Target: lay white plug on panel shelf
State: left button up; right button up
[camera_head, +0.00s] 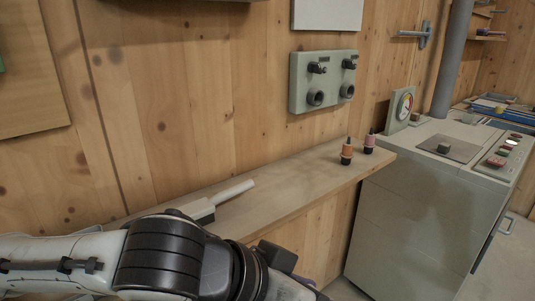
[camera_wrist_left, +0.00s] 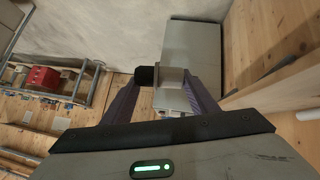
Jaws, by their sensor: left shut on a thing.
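My left gripper (camera_wrist_left: 160,98) is shut on the white plug (camera_wrist_left: 171,77), whose black end (camera_wrist_left: 147,75) points left in the left wrist view. In the head view my left arm crosses the lower left, and I cannot make out the plug or the fingertips there. The panel shelf (camera_head: 285,183) is a wooden ledge along the wall, below the grey socket panel (camera_head: 323,80). An orange plug (camera_head: 347,152) and a pink plug (camera_head: 369,141) stand upright near its right end. My right gripper is not in view.
A grey block with a pale handle (camera_head: 235,191) lies on the shelf's left part. The shelf between it and the orange plug is clear. A grey machine cabinet (camera_head: 425,210) with a gauge (camera_head: 402,105) stands right of the shelf. A red object (camera_wrist_left: 42,77) shows in the wrist view.

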pick_arm(q)
jog(key=shift+s+a+r+n+t, duration=0.15)
jog(key=shift+a+n+t, duration=0.15)
jog(key=shift+a, duration=0.25)
jog(key=w+a+r+n+t+y, duration=0.1)
jog(key=w+a+n+y, duration=0.1)
jog(key=a, duration=0.6)
jog(key=w+a+r+n+t+y, duration=0.2)
jog(key=w+a+n, duration=0.3)
jog(key=a, duration=0.4)
jog(key=w+a+r+n+t+y, duration=0.1)
jog(key=w+a+n+y, duration=0.3)
jog(key=a, duration=0.5)
jog(key=shift+w+a+r+n+t, duration=0.1)
jog(key=shift+a+r+n+t, duration=0.15)
jog(key=shift+r+n, duration=0.25)
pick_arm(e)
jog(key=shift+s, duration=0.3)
pick_arm(q)
jog(key=shift+a, duration=0.1)
